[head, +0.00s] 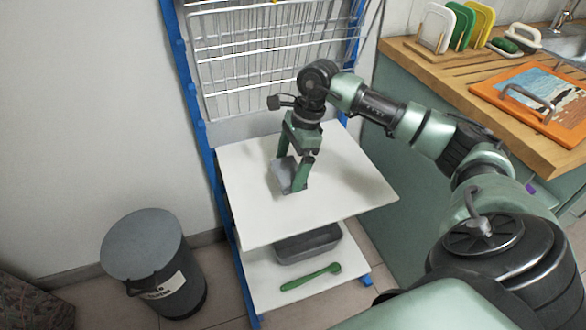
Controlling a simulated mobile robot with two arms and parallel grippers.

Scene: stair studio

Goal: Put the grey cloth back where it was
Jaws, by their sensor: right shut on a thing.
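The grey cloth (286,172) is in the jaws of my right gripper (294,172), at the white upper shelf (340,194) of a blue-framed rack. The gripper points down and is shut on the cloth. The cloth looks folded or bunched and its lower edge is close to the shelf top; I cannot tell whether it touches. Part of the cloth is hidden behind the fingers. My left gripper is not in view.
A lower shelf holds a dark grey tray (308,244) and a green brush (311,277). A wire rack (270,50) rises behind. A lidded grey bin (150,262) stands left. A wooden counter (480,90) at right holds an orange board (535,98) and several coloured boards. The upper shelf is otherwise clear.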

